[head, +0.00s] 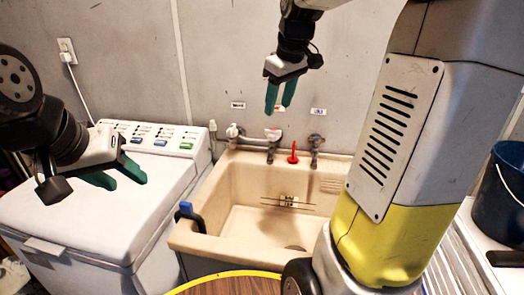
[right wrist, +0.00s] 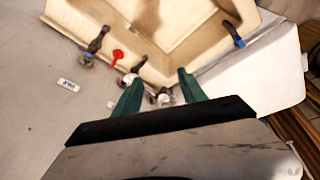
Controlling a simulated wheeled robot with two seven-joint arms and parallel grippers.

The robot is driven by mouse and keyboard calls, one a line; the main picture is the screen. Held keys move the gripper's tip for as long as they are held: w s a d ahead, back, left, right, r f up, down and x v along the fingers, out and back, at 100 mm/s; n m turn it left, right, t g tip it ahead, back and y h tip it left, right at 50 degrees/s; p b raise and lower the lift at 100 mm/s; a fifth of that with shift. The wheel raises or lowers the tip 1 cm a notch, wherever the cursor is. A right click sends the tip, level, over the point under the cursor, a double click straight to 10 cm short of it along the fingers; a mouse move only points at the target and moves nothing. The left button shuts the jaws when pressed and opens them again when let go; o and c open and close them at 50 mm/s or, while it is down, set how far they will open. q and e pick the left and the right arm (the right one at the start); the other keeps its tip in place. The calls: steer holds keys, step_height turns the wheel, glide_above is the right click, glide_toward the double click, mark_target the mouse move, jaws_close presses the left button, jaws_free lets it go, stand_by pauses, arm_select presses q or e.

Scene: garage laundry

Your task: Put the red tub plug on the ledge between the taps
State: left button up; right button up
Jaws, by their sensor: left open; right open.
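The red tub plug (head: 293,153) stands on the back ledge of the beige laundry sink (head: 222,200), between the two taps, the left tap (head: 273,146) and the right tap (head: 315,150). It also shows in the right wrist view (right wrist: 117,56), apart from my fingers. My right gripper (head: 280,98) is open and empty, above the ledge and in front of the wall, slightly left of the plug in the head view. Its fingers also show in the right wrist view (right wrist: 160,92). My left gripper (head: 122,177) is open and empty over the washing machine.
The white washing machine (head: 85,215) stands left of the sink. A blue-handled item (head: 187,210) sits on the sink's front left rim. A dark bucket (head: 502,190) stands at the right. A round wooden top with a yellow rim (head: 225,284) is in front. The basin looks mostly empty.

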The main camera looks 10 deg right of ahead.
steer(key=s+a+f+m+t, duration=0.1)
steer(key=s+a+f+m, duration=0.1)
steer(key=s, duration=0.7)
steer(key=s+a+f+m+t+y, duration=0.1)
steer(key=s+a+f+m, duration=0.1)
steer(key=s, duration=0.7)
steer(key=a+m, duration=0.1)
steer(key=a, duration=0.1)
steer(key=shift+s+a+f+m, duration=0.3)
steer(key=shift+a+f, duration=0.05)
